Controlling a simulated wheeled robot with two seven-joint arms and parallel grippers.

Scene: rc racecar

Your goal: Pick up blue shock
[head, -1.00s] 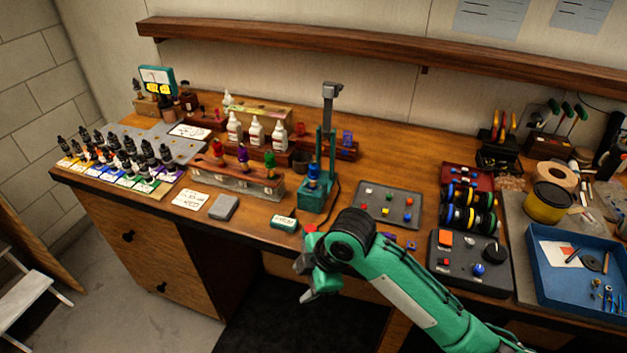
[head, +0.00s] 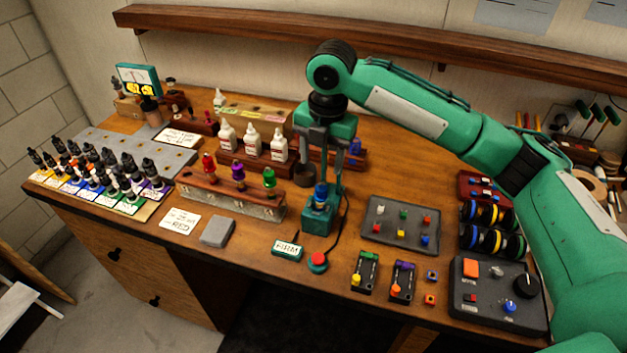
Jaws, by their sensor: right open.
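The blue shock (head: 320,194) stands upright in the teal press stand (head: 318,222), near the middle of the bench. My right gripper (head: 324,148) points down above the blue shock, with its fingers apart and nothing visible between them. A gap shows between the fingertips and the shock's top. My gripper and wrist hide the upper part of the press. Red (head: 209,166), purple (head: 238,175) and green (head: 269,181) shocks stand in a rack (head: 235,203) to the left. My left gripper is out of view.
White bottles (head: 251,142) stand behind the shock rack. A red button (head: 318,260) and a FIRM label (head: 287,249) are in front of the press. A grey parts tray (head: 390,245) and a control box (head: 497,300) lie to the right.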

